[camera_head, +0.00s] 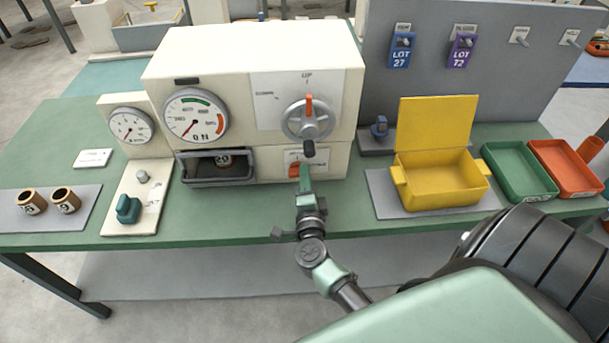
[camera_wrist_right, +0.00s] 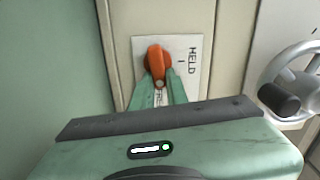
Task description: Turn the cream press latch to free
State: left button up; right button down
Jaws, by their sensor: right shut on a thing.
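The cream press (camera_head: 252,60) stands at the back of the green table. Its latch is a small orange lever (camera_wrist_right: 155,62) on a white plate (camera_wrist_right: 188,75) low on the press front. The plate reads HELD, with a second word partly hidden by a finger. In the head view the latch (camera_head: 293,170) shows just beyond my right gripper (camera_head: 302,176). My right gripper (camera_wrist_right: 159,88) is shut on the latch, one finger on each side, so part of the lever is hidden. My left gripper is not in view.
A handwheel (camera_head: 307,119) with a dark knob sits just above the latch. An open drawer (camera_head: 218,168) holding a small cup is to the left. A yellow box (camera_head: 440,183) with raised lid and green and orange trays stand to the right.

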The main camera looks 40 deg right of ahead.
jog(key=shift+f+m, duration=0.2)
jog(key=shift+m, duration=0.7)
jog(key=c, duration=1.4)
grip_release()
jog(key=b+v, duration=0.2)
jog(key=v, duration=0.5)
jog(key=shift+f, duration=0.1)
jog(key=shift+s+a, duration=0.2)
jog(key=shift+s, duration=0.2)
